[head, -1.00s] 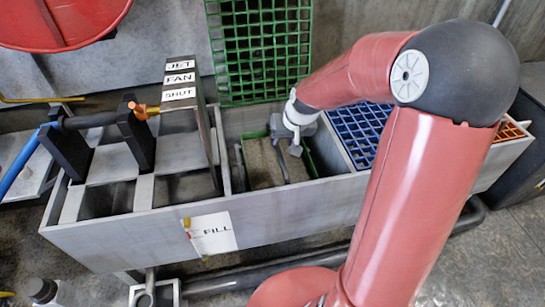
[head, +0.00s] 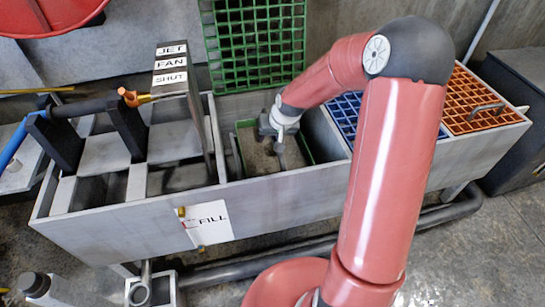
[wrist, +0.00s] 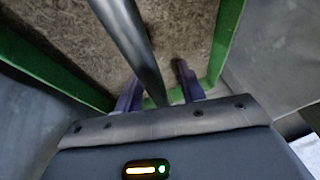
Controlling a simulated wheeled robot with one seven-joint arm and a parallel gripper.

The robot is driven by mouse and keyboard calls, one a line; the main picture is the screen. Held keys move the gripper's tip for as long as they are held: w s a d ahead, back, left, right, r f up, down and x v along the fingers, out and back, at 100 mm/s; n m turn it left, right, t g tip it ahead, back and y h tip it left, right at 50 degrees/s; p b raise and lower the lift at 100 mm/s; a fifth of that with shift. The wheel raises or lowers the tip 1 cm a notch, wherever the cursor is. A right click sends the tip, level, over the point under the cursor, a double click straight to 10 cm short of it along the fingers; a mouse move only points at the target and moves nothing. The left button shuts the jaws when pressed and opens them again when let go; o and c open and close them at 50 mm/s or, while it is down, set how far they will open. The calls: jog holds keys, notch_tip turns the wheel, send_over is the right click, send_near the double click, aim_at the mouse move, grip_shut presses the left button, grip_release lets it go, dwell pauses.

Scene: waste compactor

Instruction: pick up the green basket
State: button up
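The green basket (head: 237,152) sits in a middle compartment of the grey trough (head: 110,232). It has a green rim and holds matted grey-brown fibrous stuff. In the wrist view its rim (wrist: 226,42) shows on both sides. Its dark bar handle (wrist: 124,30) runs over the fill and down between my fingers. My gripper (wrist: 160,84) is open, with one purple finger on each side of the handle and small gaps visible. In the head view my gripper (head: 279,150) is over the basket, pointing down; the arm and hand hide part of the basket.
A green grate (head: 253,45) stands upright behind the basket. Blue (head: 347,112) and orange (head: 483,100) grates lie over the right compartments. A tall plate labelled JET, FAN, SHUT (head: 172,65) rises to the left. Trough walls stand close around the basket.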

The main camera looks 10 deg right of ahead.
jog(key=shift+c, duration=0.4)
grip_shut()
jog(key=shift+r, duration=0.1)
notch_tip(320, 180, up, 27)
jog(key=p, duration=0.8)
jog(key=shift+f, duration=0.2)
